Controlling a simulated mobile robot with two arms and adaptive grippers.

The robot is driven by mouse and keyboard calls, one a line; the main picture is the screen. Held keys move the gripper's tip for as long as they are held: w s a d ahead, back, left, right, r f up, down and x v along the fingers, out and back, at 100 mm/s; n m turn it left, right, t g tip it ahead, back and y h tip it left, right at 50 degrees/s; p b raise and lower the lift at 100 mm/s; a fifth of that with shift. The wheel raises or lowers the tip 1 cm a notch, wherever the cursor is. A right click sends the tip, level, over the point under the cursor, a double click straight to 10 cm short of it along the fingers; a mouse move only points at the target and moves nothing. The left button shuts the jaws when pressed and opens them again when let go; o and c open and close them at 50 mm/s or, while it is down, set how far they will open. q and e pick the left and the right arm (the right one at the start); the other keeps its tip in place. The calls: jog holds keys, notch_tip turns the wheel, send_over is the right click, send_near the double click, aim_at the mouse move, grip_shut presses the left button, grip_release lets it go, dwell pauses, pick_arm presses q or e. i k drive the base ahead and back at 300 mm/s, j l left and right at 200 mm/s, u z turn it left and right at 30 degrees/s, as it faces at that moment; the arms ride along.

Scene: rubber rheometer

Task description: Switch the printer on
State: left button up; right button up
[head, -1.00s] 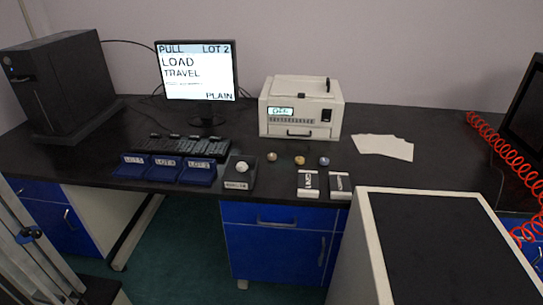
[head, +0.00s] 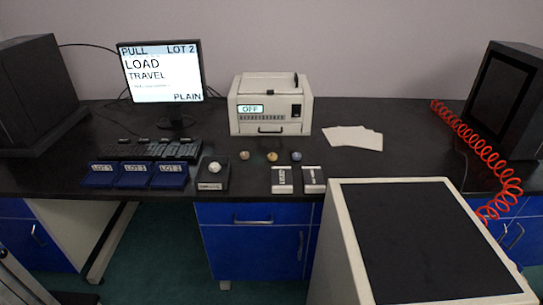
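The printer (head: 271,128) is a cream box at the back middle of the black bench. Its small display (head: 250,109) reads OFF. A black switch (head: 296,111) sits at the right of its front face, and a drawer handle shows low on the front. Which way the switch is set is too small to tell. Neither of my grippers shows in the head view.
A monitor (head: 160,72) and keyboard (head: 155,150) stand left of the printer. Blue trays (head: 134,175), a dark tray (head: 212,175), small pieces and two boxes (head: 282,180) lie in front. White sheets (head: 353,137) lie right. A cream cabinet (head: 347,245) with a black top stands in front right.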

aim_at(296, 110)
jog(key=k+j+z, duration=0.15)
jog(key=j, duration=0.2)
jog(key=k+j+z, duration=0.2)
jog(key=j, duration=0.2)
jog(key=j+z, duration=0.15)
jog(key=j, duration=0.2)
jog(key=i+j+z, duration=0.1)
jog(key=i+j, duration=0.55)
jog(key=i+j+z, duration=0.15)
jog(key=i+j, duration=0.45)
jog(key=j, duration=0.1)
